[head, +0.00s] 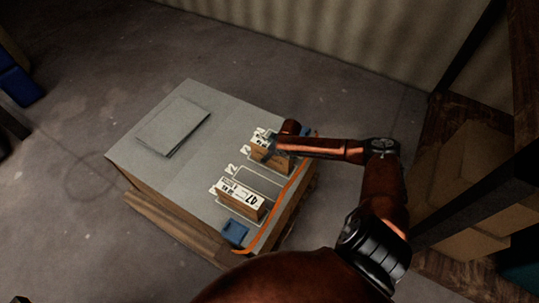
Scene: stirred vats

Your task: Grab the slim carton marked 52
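Two slim brown cartons with white printed tops lie on the grey top of a low block (150,180). The near carton (240,197) reads 47. The far carton (262,150) is partly covered by my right gripper (272,147), and its number is not clearly readable. My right arm comes in from the right, with the gripper over or against this far carton. I cannot tell whether its fingers are open or closed on it. My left gripper is not in view.
White outlines and marks are painted around the cartons. A flat grey panel (172,125) lies on the block's far left. An orange strip (275,207) runs along the right edge, near a small blue piece (235,232). A shelf with cardboard boxes (470,175) stands right.

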